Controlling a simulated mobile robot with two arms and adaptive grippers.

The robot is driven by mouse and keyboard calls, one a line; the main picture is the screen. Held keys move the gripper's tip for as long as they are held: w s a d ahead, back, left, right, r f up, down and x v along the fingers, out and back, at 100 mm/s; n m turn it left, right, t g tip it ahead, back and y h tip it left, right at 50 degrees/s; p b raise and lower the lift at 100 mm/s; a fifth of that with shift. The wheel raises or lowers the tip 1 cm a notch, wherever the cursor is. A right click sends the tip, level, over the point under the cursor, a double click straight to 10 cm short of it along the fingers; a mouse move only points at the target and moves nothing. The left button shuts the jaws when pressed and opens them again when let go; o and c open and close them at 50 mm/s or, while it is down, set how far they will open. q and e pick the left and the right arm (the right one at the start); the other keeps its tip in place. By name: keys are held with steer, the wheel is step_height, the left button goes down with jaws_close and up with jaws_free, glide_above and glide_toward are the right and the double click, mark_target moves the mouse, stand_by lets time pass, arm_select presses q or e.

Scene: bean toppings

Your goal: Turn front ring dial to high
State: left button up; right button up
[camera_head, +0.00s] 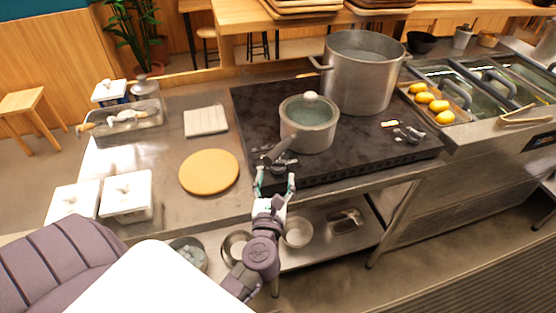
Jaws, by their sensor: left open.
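A black cooktop (253,115) is set into the steel counter. A dark dial (280,168) sits at its front left corner, and a second dark dial (411,134) sits at its right end. I cannot read either dial's setting. My left gripper (275,180) is open, its fingertips pointing up at the front left dial, one to each side of it in the picture. Whether they touch it I cannot tell. A lidded saucepan (309,135) stands on the front of the cooktop, its dark handle (278,149) reaching down-left just above that dial. My right gripper is not in view.
A large steel pot (361,82) stands behind the saucepan. A round tan board (209,172) and a light square slab (206,120) lie to the left. White lidded containers (126,196) stand at the counter's left. Bowls (297,232) sit on the shelf below.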

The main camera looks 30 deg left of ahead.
mark_target(278, 164)
arm_select(q)
steer(key=x, duration=0.5)
steer(key=shift+w+a+p, duration=0.1)
steer(key=shift+w+p, duration=0.1)
steer(key=shift+p, duration=0.2)
steer(key=c, duration=1.2)
steer(key=shift+o, duration=0.2)
